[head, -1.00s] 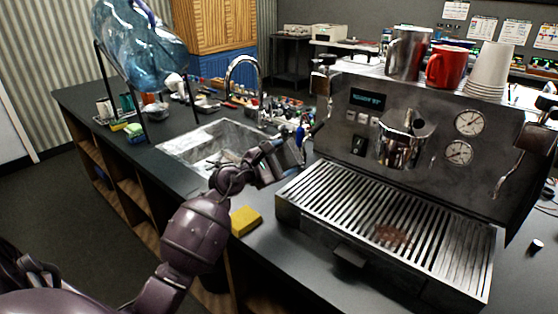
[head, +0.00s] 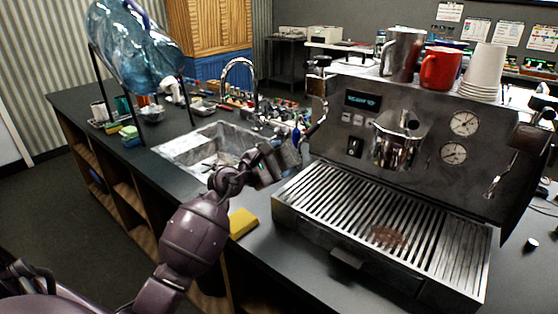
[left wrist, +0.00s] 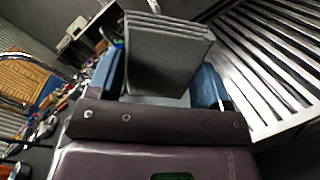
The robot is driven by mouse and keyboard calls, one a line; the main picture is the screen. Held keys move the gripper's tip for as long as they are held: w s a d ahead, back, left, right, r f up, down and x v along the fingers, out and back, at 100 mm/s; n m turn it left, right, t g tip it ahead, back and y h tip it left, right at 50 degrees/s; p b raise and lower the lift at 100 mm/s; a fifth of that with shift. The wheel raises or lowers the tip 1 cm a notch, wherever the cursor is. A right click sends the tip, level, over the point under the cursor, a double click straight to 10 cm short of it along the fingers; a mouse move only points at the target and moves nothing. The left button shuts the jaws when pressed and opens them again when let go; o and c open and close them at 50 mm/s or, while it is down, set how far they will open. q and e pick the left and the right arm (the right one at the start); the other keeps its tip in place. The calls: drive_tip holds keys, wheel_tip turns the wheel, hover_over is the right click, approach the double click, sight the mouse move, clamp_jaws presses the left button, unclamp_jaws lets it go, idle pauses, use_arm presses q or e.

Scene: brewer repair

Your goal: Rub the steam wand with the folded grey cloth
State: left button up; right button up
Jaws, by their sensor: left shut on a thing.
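The folded grey cloth (left wrist: 168,55) stands up between the blue-sided fingers of my left gripper (left wrist: 160,85) in the left wrist view. The gripper is shut on it. In the head view my left gripper (head: 278,160) is at the left side of the espresso machine, above the counter, with the cloth (head: 291,153) at its tip. The thin steam wand (head: 319,118) hangs at the machine's left front, just above and right of the cloth. I cannot tell whether they touch. My right gripper is not in view.
The drip tray (head: 370,225) lies right of my left gripper, and a steel pitcher (head: 397,140) is at the machine's front. A yellow sponge (head: 242,222) lies on the counter below my arm. The sink (head: 205,145) is behind and left.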

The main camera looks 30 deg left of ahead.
sight(294, 164)
use_arm(q)
drive_tip(key=shift+w, duration=0.3)
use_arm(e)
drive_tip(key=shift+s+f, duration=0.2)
use_arm(q)
drive_tip(key=shift+w+d, duration=0.15)
drive_tip(key=shift+w, duration=0.1)
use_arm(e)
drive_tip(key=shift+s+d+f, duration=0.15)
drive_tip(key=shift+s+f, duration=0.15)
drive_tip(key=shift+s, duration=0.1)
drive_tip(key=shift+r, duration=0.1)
use_arm(q)
drive_tip(key=shift+s+d+r+p, duration=0.1)
drive_tip(key=shift+s+d+p, duration=0.15)
drive_tip(key=shift+d+p, duration=0.3)
drive_tip(key=shift+s+d+r+p, duration=0.1)
drive_tip(key=shift+s+d+p, duration=0.2)
drive_tip(key=shift+d, duration=0.45)
drive_tip(key=shift+d+f+p, duration=0.1)
drive_tip(key=shift+d+p, duration=0.25)
drive_tip(key=shift+d, duration=0.3)
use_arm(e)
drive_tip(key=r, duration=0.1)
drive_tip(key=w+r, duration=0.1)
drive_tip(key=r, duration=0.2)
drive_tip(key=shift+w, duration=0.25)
